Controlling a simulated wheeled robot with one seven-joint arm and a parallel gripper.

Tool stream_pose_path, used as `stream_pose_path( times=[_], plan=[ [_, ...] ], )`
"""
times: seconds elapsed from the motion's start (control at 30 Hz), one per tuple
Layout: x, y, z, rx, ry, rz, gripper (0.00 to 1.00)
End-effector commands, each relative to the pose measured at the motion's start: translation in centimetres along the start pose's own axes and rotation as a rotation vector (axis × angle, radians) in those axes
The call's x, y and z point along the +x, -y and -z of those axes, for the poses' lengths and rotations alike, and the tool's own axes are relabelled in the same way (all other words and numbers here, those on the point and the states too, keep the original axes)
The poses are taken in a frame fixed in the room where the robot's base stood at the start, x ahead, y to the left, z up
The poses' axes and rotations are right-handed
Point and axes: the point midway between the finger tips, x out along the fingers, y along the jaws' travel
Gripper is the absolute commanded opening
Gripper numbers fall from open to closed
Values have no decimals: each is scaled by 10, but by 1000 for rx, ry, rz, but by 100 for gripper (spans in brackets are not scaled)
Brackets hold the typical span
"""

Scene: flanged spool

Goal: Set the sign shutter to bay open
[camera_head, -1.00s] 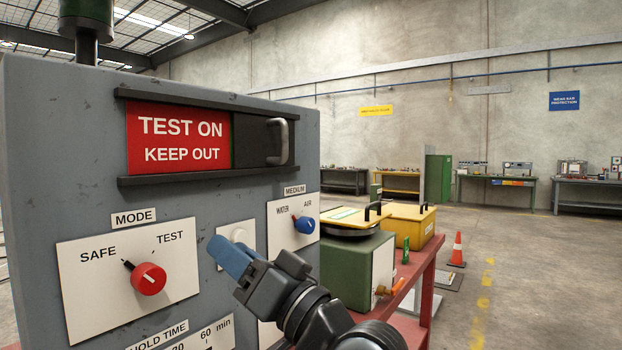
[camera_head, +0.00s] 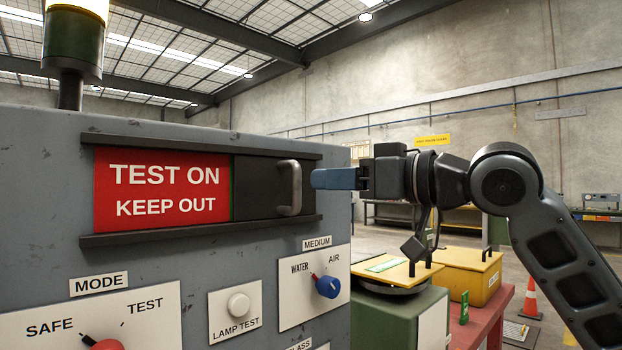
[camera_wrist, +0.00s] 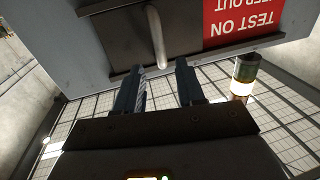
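The sign shutter (camera_head: 250,188) is a dark sliding plate with a grey bar handle (camera_head: 289,188), at the right end of its rails. Left of it the red "TEST ON KEEP OUT" sign (camera_head: 165,190) is uncovered, with a thin green strip at the plate's edge. My gripper (camera_head: 316,178) points at the handle from the right, its blue fingers close to it. In the wrist view, which is upside down, the two fingers (camera_wrist: 163,72) are spread, with the handle (camera_wrist: 156,38) ahead in line with the gap. Contact with the handle is not visible.
Below are a red mode knob (camera_head: 105,345) towards SAFE, a lamp-test button (camera_head: 238,304) and a blue medium knob (camera_head: 327,287) towards WATER. A beacon (camera_head: 75,40) stands on top. A red bench (camera_head: 488,325) with green and yellow boxes lies right, under my arm.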

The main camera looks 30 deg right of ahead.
Motion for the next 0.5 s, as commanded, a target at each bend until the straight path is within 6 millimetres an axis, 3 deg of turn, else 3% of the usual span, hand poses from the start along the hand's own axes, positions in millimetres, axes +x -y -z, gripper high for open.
stream_pose_path(
  times=[0.5],
  plan=[
    [68,1,1,1,1,2,39]
  ],
)
